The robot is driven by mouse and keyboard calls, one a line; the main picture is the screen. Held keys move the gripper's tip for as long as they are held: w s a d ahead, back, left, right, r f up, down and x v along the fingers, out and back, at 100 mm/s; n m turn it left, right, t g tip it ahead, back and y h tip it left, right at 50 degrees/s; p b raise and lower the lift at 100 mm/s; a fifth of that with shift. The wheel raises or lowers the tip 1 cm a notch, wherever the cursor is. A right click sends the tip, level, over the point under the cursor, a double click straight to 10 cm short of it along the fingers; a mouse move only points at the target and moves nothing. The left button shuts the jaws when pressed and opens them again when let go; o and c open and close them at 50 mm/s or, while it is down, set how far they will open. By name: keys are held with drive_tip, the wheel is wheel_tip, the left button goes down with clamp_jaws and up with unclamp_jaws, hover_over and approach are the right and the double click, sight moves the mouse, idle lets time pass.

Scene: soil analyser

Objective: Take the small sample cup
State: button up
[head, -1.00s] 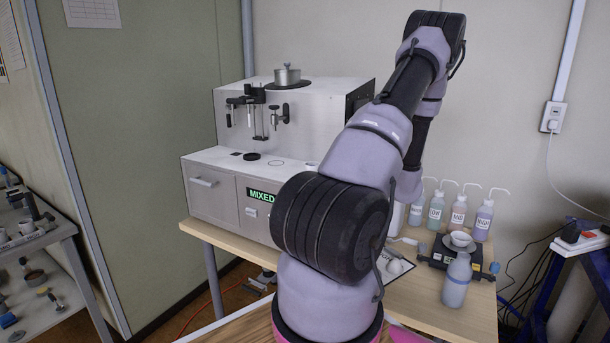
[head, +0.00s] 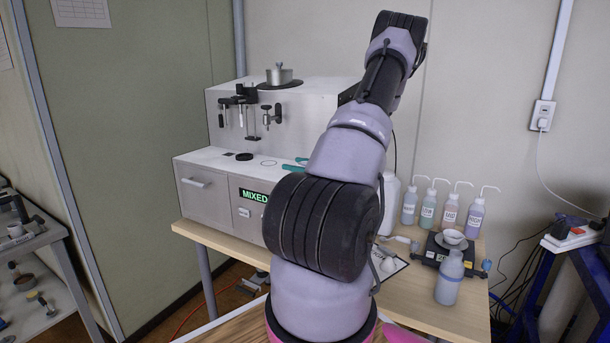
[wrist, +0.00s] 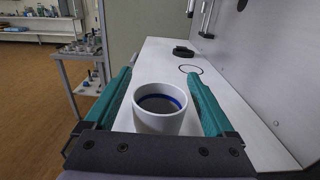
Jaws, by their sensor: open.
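A small white cup (wrist: 160,118) with a blue band inside stands upright between the two teal fingers in the wrist view. It has dark contents or a dark inside. My gripper (wrist: 158,76) is open, one finger on each side of the cup, and I see a gap on the right side; contact on the left is unclear. In the head view the teal fingertips of my gripper (head: 296,164) show over the right part of the analyser's white ledge. The cup is hidden there behind my arm.
The analyser (head: 215,165) has a "MIXED" display, a round outline and a black round part on its ledge. Several labelled wash bottles (head: 426,207), a balance (head: 440,252) with a white bowl, and a larger bottle (head: 449,280) stand on the table at right.

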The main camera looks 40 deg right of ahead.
clamp_jaws()
drive_tip(key=shift+r, duration=0.1)
